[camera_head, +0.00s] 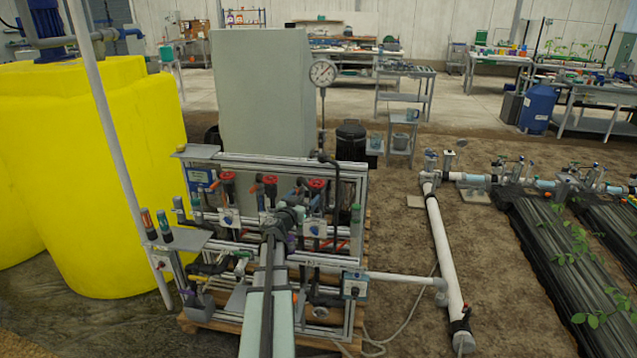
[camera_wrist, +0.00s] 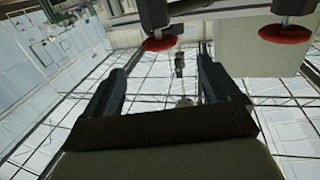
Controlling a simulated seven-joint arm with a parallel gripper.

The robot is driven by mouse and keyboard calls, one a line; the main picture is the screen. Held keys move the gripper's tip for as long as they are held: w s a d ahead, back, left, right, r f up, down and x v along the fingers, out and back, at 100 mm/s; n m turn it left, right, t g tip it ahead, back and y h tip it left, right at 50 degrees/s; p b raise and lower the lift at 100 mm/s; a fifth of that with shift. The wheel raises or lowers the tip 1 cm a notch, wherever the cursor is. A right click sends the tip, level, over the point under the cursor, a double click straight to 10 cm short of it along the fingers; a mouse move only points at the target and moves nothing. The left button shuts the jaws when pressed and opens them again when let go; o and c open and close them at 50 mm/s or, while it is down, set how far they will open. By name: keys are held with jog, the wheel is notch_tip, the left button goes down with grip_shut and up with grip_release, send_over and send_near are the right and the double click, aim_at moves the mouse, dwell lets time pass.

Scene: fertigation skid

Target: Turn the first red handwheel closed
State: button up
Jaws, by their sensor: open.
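Three red handwheels sit in a row on the skid: the left one (camera_head: 228,177), the middle one (camera_head: 270,180) and the right one (camera_head: 317,183). My gripper (camera_head: 298,190) is in front of the row, close to the middle and right wheels. In the wrist view my gripper (camera_wrist: 172,50) is open, with nothing between its dark fingers. One red handwheel (camera_wrist: 159,44) shows beyond the gap between the fingertips, nearer the left finger. Another red handwheel (camera_wrist: 285,34) is to the right, outside the fingers. I cannot tell which wheels these two are. No contact is visible.
The skid's metal frame (camera_head: 345,172) and a pressure gauge (camera_head: 322,74) on a post surround the wheels. A grey cabinet (camera_head: 262,90) stands behind. A yellow tank (camera_head: 130,190) is at the left. A white pipe (camera_head: 440,240) and bare soil lie to the right.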

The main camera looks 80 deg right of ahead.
aim_at(320, 180)
jog(key=x, duration=1.3)
jog(key=shift+s+d, duration=0.1)
jog(key=shift+d, duration=0.05)
jog(key=c, duration=1.1)
